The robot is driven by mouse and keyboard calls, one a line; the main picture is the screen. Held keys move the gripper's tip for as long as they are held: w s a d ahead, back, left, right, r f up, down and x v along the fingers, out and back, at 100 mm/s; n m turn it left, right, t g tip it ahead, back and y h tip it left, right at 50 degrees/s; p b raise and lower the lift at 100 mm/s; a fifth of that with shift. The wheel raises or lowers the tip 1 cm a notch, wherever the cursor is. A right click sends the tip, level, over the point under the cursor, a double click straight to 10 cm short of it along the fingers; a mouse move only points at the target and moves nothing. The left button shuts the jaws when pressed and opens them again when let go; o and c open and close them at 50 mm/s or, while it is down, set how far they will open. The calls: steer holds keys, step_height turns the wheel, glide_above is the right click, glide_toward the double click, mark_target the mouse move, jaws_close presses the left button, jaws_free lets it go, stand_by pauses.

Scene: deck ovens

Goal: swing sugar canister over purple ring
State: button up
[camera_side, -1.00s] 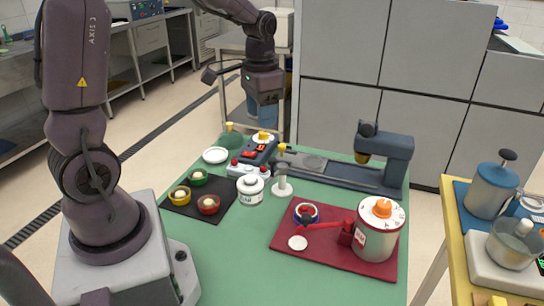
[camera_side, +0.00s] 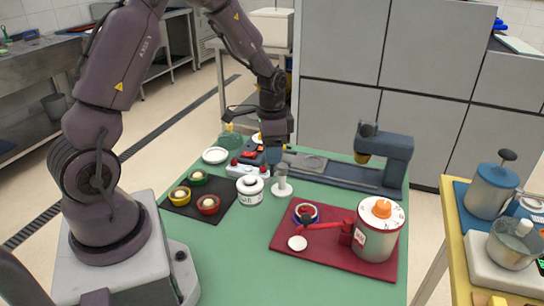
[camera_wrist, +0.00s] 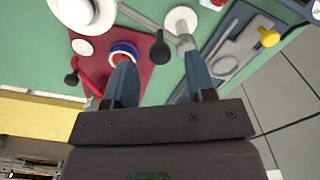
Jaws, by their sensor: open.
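The white sugar canister (camera_side: 250,190), with a lid and dark lettering, stands on the green table; its round white top also shows in the wrist view (camera_wrist: 88,12). A blue-purple ring (camera_side: 306,212) with white and red parts lies on the dark red mat (camera_side: 285,246) to its right; it also shows in the wrist view (camera_wrist: 124,52). My gripper (camera_wrist: 161,72) is open with empty blue fingers. In the side view it hangs above the back of the table, behind the canister. The exact fingertip height is hard to tell.
A large white canister (camera_side: 377,240) with an orange knob and a red arm (camera_side: 325,226) is on the mat. A white stand (camera_side: 282,188) is close right of the sugar canister. Bowls on a black mat (camera_side: 190,213) are left. A blue-grey machine (camera_side: 385,155) is behind.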

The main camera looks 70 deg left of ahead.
steer(key=shift+f, duration=1.15)
jaws_close()
